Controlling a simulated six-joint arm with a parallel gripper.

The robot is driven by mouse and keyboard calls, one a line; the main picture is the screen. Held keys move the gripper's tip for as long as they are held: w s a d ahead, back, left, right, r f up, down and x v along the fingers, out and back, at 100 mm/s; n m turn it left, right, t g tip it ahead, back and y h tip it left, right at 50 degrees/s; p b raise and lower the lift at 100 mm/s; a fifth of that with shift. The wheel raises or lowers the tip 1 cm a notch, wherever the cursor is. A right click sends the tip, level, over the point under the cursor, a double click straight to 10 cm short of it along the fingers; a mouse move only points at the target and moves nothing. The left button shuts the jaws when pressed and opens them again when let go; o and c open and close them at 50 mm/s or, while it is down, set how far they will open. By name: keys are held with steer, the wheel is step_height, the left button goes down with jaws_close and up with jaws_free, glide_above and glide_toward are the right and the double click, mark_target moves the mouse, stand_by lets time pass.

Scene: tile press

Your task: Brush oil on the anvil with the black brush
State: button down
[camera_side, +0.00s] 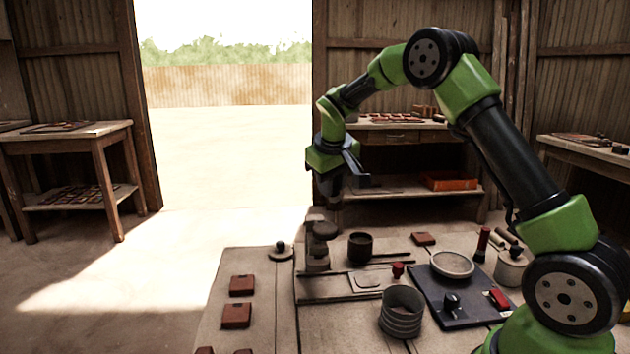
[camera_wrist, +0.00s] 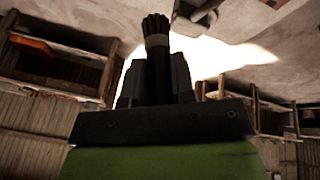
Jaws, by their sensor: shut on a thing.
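My gripper (camera_side: 331,188) points down above the workbench, over the small dark press. In the wrist view my gripper (camera_wrist: 155,80) is shut on the black brush (camera_wrist: 156,28), whose dark bristles and grey band stick out past the jaws. In the side view the brush is dark and hard to tell from the fingers. The press (camera_side: 318,248), which seems to hold the anvil, stands directly below at the bench's left-middle. I cannot make out the anvil's face or any oil on it. The brush appears above the press, apart from the anvil.
A dark cup (camera_side: 361,248) stands right of the press, with a grey ribbed pot (camera_side: 401,314) in front. A dark panel (camera_side: 470,315) bears a round dish (camera_side: 452,264). Red-brown tiles (camera_side: 236,316) lie at left. A lidded jar (camera_side: 511,268) stands at right.

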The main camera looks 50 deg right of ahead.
steer(key=shift+g+h, duration=0.3)
steer(key=shift+g, duration=0.3)
steer(key=shift+s+d+f, duration=0.1)
steer(key=shift+d+f, duration=1.45)
steer(key=shift+f, duration=0.3)
steer(key=shift+s+d+f, duration=0.1)
steer(key=shift+d+f, duration=1.4)
steer(key=shift+f, duration=0.3)
steer(key=shift+d+f, duration=1.55)
steer(key=shift+f, duration=0.3)
steer(key=shift+f, duration=0.7)
step_height(320, 180, up, 7)
steer(key=shift+r, duration=0.1)
